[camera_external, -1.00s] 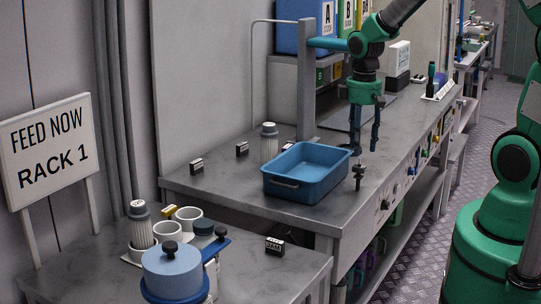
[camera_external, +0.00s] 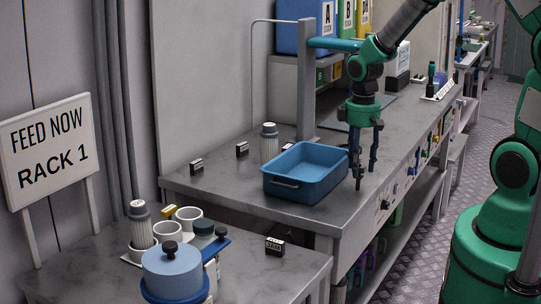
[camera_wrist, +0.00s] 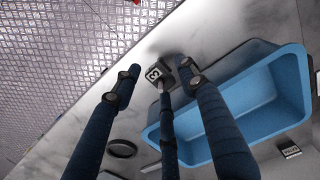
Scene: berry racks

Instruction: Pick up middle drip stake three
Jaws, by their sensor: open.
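A small dark stake with a label reading 3 (camera_wrist: 154,74) stands on the grey bench near its front edge, beside the blue tub. In the external view the dark stake (camera_external: 358,184) shows low among my fingertips, partly hidden by them. My gripper (camera_external: 365,168) points down over it with its dark blue fingers apart. In the wrist view my gripper (camera_wrist: 160,82) has fingers on both sides of the stake, and one finger comes up from below toward it. I cannot tell whether any finger touches the stake.
The blue tub (camera_external: 280,188) stands close left of my gripper in the external view. Small black label blocks (camera_external: 242,149) and a grey-capped white cylinder (camera_external: 269,146) are farther back. A nearer bench holds cups and a blue lidded pot (camera_external: 172,275). The bench's front edge is close.

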